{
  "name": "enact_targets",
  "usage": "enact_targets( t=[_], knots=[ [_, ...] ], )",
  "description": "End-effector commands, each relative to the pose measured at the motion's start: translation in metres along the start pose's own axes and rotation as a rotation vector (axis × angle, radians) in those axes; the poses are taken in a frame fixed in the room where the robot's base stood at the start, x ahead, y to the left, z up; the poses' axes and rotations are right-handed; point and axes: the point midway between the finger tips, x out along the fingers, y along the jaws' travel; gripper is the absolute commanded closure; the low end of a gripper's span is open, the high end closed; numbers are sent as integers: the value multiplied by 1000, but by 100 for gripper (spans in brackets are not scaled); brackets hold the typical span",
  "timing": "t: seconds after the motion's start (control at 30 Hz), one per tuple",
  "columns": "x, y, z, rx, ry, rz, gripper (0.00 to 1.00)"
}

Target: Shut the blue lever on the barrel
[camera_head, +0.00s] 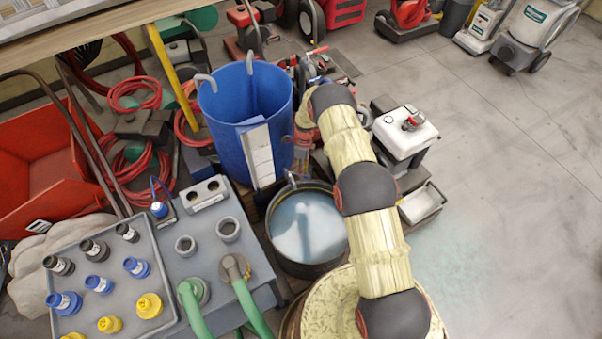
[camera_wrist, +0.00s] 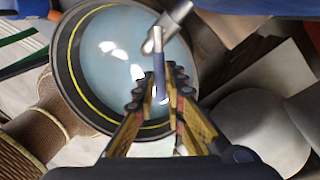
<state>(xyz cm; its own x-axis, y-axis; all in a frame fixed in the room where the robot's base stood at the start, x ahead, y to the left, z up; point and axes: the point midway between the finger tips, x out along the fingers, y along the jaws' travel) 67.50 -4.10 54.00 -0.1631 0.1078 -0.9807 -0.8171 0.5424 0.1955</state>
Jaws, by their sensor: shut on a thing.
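The blue barrel (camera_head: 228,100) stands upright left of my arm in the head view, with a pale panel on its front. A grey metal tap (camera_wrist: 166,26) shows in the wrist view, and its spout (camera_head: 290,179) shows low by the barrel in the head view. The blue lever (camera_wrist: 158,64) hangs from the tap, pointing down in the wrist picture. My gripper (camera_wrist: 161,76) has its two fingers closed on either side of the lever, near its lower end. In the head view my arm hides the gripper and the lever.
A dark round tub (camera_head: 272,262) of bluish water stands below the tap; it fills much of the wrist view (camera_wrist: 66,62). A grey bench (camera_head: 190,255) with green hoses is to the left. A white-topped machine (camera_head: 405,132) stands right of my arm. Open floor lies further right.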

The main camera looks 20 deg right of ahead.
Motion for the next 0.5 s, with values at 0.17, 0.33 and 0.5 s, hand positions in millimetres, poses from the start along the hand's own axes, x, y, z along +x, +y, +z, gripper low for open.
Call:
enact_targets(
  t=[0.17,0.33,0.5],
  knots=[
    [-1,-1,1,-6,0,-2,100],
    [-1,-1,1,-5,0,-2,100],
    [-1,-1,1,-4,0,-2,82]
  ],
)
